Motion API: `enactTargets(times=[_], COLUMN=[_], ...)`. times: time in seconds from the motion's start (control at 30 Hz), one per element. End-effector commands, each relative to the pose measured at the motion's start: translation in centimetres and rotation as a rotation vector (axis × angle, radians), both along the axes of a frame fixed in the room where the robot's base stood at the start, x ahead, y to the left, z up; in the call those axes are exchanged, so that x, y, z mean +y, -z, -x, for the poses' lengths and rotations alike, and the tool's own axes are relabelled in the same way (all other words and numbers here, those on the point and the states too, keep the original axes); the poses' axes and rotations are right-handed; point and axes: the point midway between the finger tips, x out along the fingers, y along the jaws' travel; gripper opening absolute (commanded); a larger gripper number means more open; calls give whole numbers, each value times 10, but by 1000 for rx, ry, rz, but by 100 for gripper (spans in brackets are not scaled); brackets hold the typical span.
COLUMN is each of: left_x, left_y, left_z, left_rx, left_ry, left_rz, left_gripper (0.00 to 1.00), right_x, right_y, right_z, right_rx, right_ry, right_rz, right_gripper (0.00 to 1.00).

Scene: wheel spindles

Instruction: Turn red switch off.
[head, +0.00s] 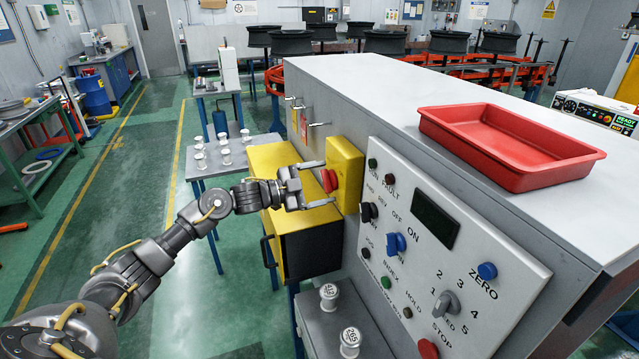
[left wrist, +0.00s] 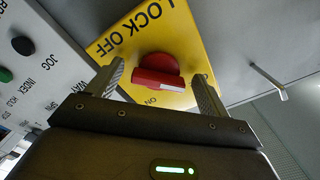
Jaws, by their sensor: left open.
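The red switch (head: 328,181) is a rotary knob on a yellow box (head: 345,172) on the side of the grey cabinet. In the left wrist view the red switch (left wrist: 157,76) has a white stripe on its handle, and the yellow plate (left wrist: 185,40) reads "LOCK OFF" and "ON". The stripe end points toward the right side of that view. My left gripper (head: 317,184) is open, its fingers on either side of the red switch. In the left wrist view the left gripper (left wrist: 160,85) shows a gap between each finger and the knob. My right gripper is out of view.
A control panel (head: 480,257) with several knobs and buttons is right of the yellow box. A red tray (head: 508,141) sits on the cabinet top (head: 400,95). White spindles (head: 348,342) stand on a low grey surface below. Metal hooks (head: 318,124) stick out left of the box.

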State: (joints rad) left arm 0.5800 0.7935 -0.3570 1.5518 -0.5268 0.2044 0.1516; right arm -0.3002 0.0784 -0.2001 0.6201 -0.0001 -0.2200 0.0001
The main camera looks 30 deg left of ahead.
Motion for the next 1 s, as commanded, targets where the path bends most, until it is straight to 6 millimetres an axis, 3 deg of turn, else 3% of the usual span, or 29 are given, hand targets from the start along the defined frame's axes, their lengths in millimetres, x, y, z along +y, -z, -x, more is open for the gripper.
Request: enactTargets(times=[0.27,0.7,1.0], left_x=[8,61,72], left_y=[3,5,0], left_z=[8,67,81], left_rx=[0,1,-1], left_ry=[-1,-1,0], left_rz=[-1,-2,-1], left_gripper=[80,80,80], right_x=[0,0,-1], right_y=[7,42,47], right_z=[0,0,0], right_rx=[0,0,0], right_ry=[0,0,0], right_rz=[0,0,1], right_gripper=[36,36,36])
